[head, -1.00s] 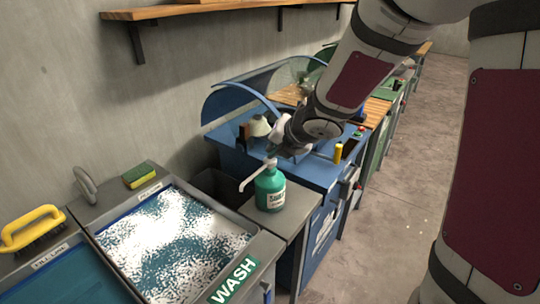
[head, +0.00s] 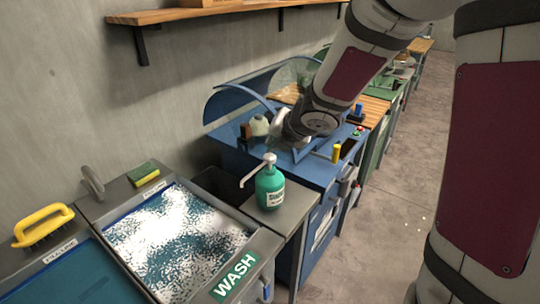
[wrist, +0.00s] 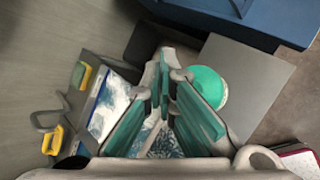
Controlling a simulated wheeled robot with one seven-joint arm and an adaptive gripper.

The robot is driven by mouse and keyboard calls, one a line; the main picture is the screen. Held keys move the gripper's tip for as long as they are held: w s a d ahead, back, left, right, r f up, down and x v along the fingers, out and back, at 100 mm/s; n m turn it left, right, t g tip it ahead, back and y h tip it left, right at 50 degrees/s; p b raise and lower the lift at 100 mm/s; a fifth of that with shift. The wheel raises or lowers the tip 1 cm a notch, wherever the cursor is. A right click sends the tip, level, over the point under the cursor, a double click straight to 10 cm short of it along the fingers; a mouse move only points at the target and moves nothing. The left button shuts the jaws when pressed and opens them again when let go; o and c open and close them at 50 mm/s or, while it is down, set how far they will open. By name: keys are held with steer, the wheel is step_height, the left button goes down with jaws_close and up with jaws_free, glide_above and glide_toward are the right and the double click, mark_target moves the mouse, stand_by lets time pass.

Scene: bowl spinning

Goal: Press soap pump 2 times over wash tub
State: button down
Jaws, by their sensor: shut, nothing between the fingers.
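The soap pump (head: 270,188) is a green bottle with a white pump head, standing upright on the grey counter beside the wash tub. Its spout points left toward the tub. The wash tub (head: 262,246), labelled WASH, holds blue water with white foam. My gripper (head: 287,125) is above and behind the pump head in the head view, partly hidden by my arm and apart from the pump. In the wrist view my gripper (wrist: 163,70) has its teal-padded fingers together and empty. The green bottle (wrist: 207,80) shows just right of the fingertips, partly covered by a finger.
A yellow brush (head: 42,222) and a green-yellow sponge (head: 143,174) lie around the tubs. A second blue-water tub (head: 85,278) is at the lower left. A blue machine with a curved hood (head: 232,104) stands behind the pump. A wooden shelf (head: 200,14) is on the wall.

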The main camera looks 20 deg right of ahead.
step_height(320, 180, up, 3)
steer(key=p, duration=0.3)
steer(key=shift+s+f, duration=0.1)
steer(key=shift+r+p, duration=1.15)
steer(key=shift+p, duration=0.35)
steer(key=shift+d+r, duration=0.1)
steer(key=s+d+r+m+h, duration=0.2)
steer(key=s+d+r+m, duration=0.1)
steer(key=s+r+m, duration=0.35)
steer(key=s+d+r+m+h, duration=0.3)
steer(key=s+r+m, duration=0.2)
steer(key=m, duration=0.3)
steer(key=s+a+m+g+y, duration=0.1)
steer(key=s+a+m, duration=0.2)
steer(key=s+m, duration=0.4)
steer(key=s+a+m+g+y, duration=0.2)
steer(key=s+m, duration=0.6)
steer(key=s, duration=0.8)
steer(key=shift+s+a+r+g, duration=0.2)
steer(key=shift+a+r+g, duration=0.1)
steer(key=shift+a, duration=0.65)
